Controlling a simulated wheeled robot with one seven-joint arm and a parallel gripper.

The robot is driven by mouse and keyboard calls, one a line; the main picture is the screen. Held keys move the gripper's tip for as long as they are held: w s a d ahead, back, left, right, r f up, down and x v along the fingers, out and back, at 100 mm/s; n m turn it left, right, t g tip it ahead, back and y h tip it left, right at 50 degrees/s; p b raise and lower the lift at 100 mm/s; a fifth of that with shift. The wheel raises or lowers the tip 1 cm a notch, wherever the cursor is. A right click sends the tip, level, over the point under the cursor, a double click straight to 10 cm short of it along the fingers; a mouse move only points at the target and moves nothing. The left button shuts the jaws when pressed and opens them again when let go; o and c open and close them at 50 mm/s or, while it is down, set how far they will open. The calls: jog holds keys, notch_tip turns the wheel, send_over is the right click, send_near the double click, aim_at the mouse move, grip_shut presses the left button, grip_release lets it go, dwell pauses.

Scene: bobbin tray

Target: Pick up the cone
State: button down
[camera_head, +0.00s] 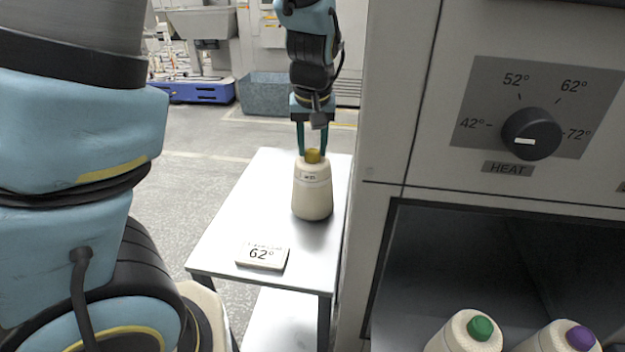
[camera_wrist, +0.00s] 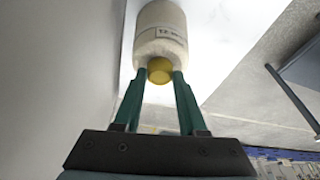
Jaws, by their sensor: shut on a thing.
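The cone (camera_head: 312,194) is cream-coloured with a yellow top and a small printed label. It is upright at the small metal table (camera_head: 232,226); whether its base touches the tabletop I cannot tell. My gripper (camera_head: 313,153) comes from above with its two green fingers shut on the cone's yellow top. In the wrist view the cone (camera_wrist: 161,42) sits beyond the fingertips, with the yellow top between the fingers of my gripper (camera_wrist: 160,74). Two more cream cones stand in the machine's opening, one with a green top (camera_head: 480,328) and one with a purple top (camera_head: 580,338).
The grey machine (camera_head: 400,110) stands close along the table's right side. Its HEAT dial (camera_head: 531,134) has marks from 42° to 72°. The table's left part is bare.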

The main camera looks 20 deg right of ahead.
notch_tip(320, 180, up, 10)
jog(key=b, duration=0.1)
dwell(0.4)
jog(key=shift+r, duration=0.15)
notch_tip(320, 180, up, 20)
jog(key=p, duration=0.9)
dwell(0.3)
